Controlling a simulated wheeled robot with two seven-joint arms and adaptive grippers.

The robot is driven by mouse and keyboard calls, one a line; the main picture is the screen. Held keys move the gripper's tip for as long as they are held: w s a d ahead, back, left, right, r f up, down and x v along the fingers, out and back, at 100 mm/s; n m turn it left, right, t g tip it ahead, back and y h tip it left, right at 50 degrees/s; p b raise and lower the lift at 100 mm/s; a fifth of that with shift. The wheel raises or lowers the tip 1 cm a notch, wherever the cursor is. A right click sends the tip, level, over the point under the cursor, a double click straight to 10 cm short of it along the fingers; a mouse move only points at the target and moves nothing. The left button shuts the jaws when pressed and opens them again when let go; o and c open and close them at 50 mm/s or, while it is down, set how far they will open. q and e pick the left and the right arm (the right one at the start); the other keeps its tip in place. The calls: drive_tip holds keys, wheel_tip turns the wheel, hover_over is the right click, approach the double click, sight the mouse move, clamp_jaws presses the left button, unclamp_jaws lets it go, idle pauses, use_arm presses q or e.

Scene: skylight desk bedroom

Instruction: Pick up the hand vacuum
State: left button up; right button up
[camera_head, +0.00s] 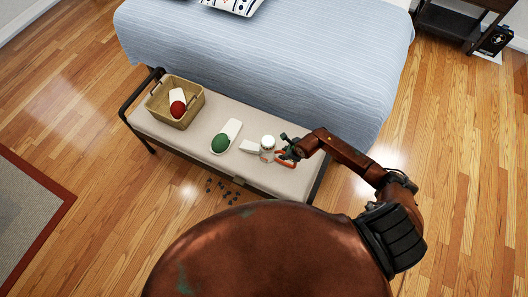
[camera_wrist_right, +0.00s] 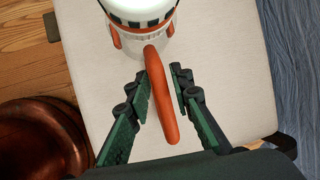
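The hand vacuum (camera_head: 267,155) looks to be the white and orange device on the right part of the bench. In the right wrist view, its white body (camera_wrist_right: 140,40) with a dark band is at the top, and its orange handle (camera_wrist_right: 169,120) points toward me. My right gripper (camera_head: 289,150) is at the handle end. In the wrist view the gripper (camera_wrist_right: 162,78) is open, with one finger on each side of the handle. Small gaps show beside it; I cannot tell whether the fingers are level with it. My left gripper is not in view.
The padded bench (camera_head: 190,143) stands against a blue bed (camera_head: 270,55). A white and green object (camera_head: 225,137) lies left of the vacuum. A wicker basket (camera_head: 187,117) holds a red and white object (camera_head: 177,104). Small dark bits (camera_head: 222,189) lie on the floor before the bench.

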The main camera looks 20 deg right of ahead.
clamp_jaws()
idle(0.4)
drive_tip(key=shift+r, duration=0.1)
